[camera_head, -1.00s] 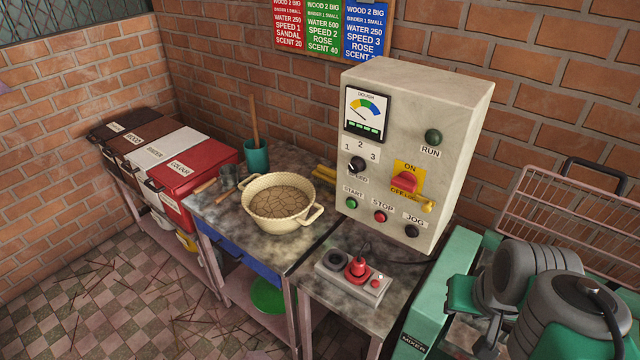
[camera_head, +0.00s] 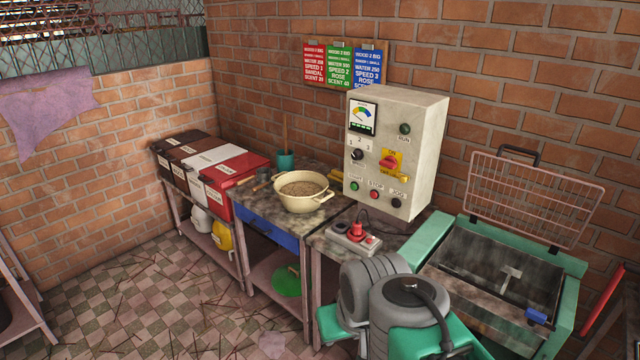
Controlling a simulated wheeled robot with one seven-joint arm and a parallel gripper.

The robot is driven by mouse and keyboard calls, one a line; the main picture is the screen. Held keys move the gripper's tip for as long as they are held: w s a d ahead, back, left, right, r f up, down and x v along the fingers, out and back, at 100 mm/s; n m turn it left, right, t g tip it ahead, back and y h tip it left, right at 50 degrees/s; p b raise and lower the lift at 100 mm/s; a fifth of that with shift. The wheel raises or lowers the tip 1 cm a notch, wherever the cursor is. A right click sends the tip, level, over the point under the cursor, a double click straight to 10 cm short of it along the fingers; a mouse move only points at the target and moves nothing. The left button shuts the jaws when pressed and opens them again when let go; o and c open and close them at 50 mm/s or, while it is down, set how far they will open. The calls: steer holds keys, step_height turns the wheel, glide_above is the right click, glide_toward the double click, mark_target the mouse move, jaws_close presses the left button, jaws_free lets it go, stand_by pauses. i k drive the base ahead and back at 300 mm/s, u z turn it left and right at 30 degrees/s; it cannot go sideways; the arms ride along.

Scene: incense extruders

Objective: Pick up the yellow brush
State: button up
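A small yellow object (camera_head: 338,179), possibly the yellow brush, lies on the stained worktop behind the cream basin, beside the grey control box. The basin and the box hide part of it, and it is too small to make out bristles or a handle. Grey and green links of my arm fill the bottom middle of the view, well in front of the worktop. My gripper itself is not in view.
The cream two-handled basin (camera_head: 301,203) holds brown material. A teal cup (camera_head: 286,161) with a stick stands behind it. The control box (camera_head: 418,150) and a red-knobbed switch unit (camera_head: 355,239) are to the right. A green mixer (camera_head: 565,310) stands at right. Open littered floor lies left.

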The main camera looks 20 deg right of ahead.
mark_target(336, 177)
steer(key=u, duration=0.7)
steer(key=i, duration=2.3)
steer(key=z, duration=0.9)
steer(key=i, duration=0.7)
steer(key=z, duration=1.2)
steer(key=i, duration=0.25)
steer(key=z, duration=0.1)
